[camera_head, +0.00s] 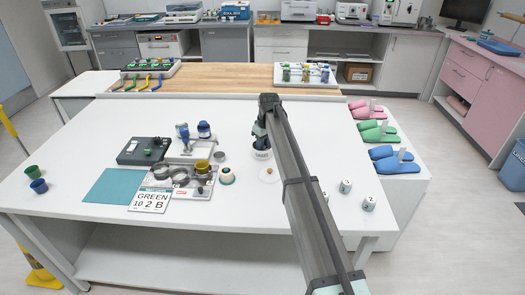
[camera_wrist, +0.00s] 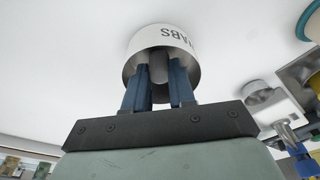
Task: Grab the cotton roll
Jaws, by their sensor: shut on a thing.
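A pale grey cylinder, seemingly the cotton roll (camera_wrist: 158,66), shows inside the pot's open mouth. My gripper (camera_wrist: 161,78) reaches into the mouth with its two blue fingers on either side of the roll, shut on it. In the head view my gripper (camera_head: 260,139) is right above the pot and my arm hides part of the table behind it. The roll's far end is hidden inside the pot.
A jar (camera_head: 227,176), metal rings (camera_head: 180,176) and a dark box (camera_head: 144,151) stand to the left. White labelled blocks (camera_head: 346,186) stand right of my arm.

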